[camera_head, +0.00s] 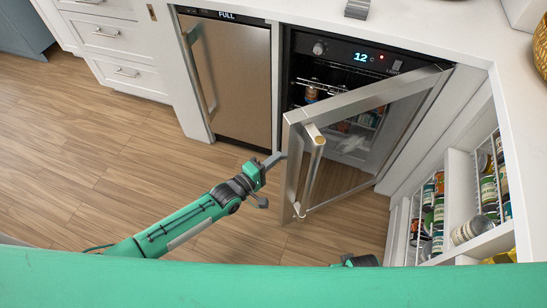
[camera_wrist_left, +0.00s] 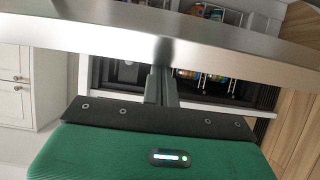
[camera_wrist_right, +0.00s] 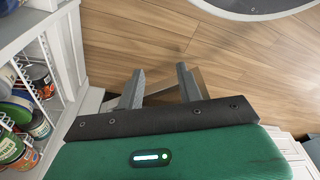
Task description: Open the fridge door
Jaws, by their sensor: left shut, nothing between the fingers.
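The fridge door (camera_head: 293,165), steel-framed with a glass pane, stands wide open, swung out from the fridge (camera_head: 310,60). Its bar handle (camera_head: 313,165) is on the outer face, free of any gripper. My left gripper (camera_head: 279,158) is shut and empty, its fingertips at the door's free edge. In the left wrist view the closed fingers (camera_wrist_left: 161,84) lie just below the steel door frame (camera_wrist_left: 190,47); I cannot tell whether they touch it. My right gripper (camera_wrist_right: 160,85) is open and empty above the floor; in the head view only a dark part of it shows at the bottom.
A closed steel appliance marked FULL (camera_head: 232,75) stands left of the fridge. Shelves with cans (camera_head: 465,215) are at the right, close to my right gripper. White drawers (camera_head: 105,40) are at the upper left. The wood floor (camera_head: 90,160) at left is clear.

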